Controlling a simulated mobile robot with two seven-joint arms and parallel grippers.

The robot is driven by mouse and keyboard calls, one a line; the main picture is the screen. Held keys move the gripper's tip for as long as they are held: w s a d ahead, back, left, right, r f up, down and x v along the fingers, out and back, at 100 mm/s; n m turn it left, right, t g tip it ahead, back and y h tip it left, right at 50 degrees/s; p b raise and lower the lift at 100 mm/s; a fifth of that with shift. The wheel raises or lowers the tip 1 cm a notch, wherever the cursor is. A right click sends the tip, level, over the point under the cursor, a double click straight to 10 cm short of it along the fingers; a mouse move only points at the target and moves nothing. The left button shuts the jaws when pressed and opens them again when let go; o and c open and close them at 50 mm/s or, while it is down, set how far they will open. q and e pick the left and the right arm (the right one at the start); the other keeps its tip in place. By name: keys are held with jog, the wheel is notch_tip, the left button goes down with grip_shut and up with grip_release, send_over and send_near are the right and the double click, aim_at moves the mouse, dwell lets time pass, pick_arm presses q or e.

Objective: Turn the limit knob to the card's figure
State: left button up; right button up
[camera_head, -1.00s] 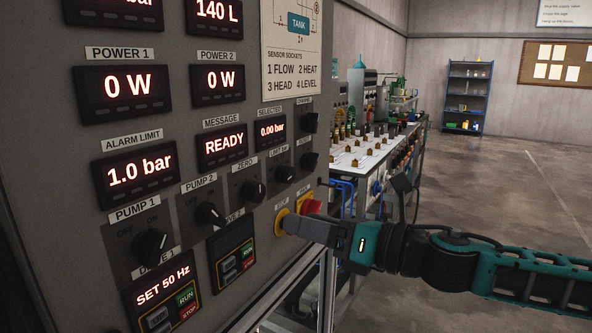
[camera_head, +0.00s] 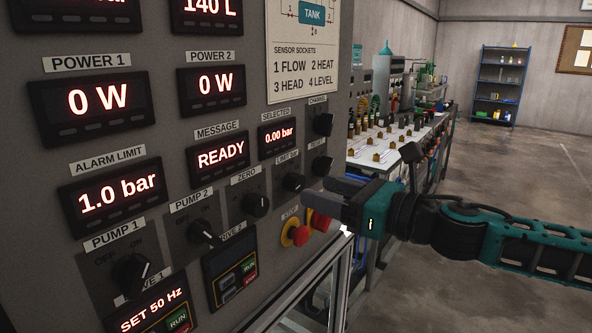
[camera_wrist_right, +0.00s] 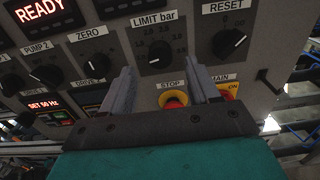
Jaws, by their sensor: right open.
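The limit knob (camera_head: 293,183) is black, on the grey panel under the LIMIT bar label. In the right wrist view the limit knob (camera_wrist_right: 160,57) stands in a ring of small figures, its pointer toward the lower left. The ALARM LIMIT display (camera_head: 108,196) reads 1.0 bar. My right gripper (camera_head: 316,189) is open at the knob's right in the head view. In the right wrist view its empty fingers (camera_wrist_right: 160,80) are spread, tips below the knob on either side, apart from it. I cannot make out the card. My left gripper is not in view.
Below the knob are a red stop button on a yellow collar (camera_wrist_right: 172,100) and a red-yellow MAIN switch (camera_wrist_right: 229,92), close to the fingers. The ZERO knob (camera_wrist_right: 90,62) and RESET knob (camera_wrist_right: 229,43) flank it. A cluttered bench (camera_head: 385,150) stands behind; the floor at right is clear.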

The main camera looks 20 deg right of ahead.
aim_at(301, 184)
jog(key=x, duration=0.3)
jog(key=shift+w+a+p, duration=0.3)
jog(key=shift+p, duration=0.1)
jog(key=shift+w+a, duration=0.15)
jog(key=shift+w, duration=0.1)
jog(key=shift+w+a+p, duration=0.15)
jog(key=shift+p, duration=0.25)
jog(key=shift+w, duration=0.15)
jog(key=c, duration=0.9)
grip_shut()
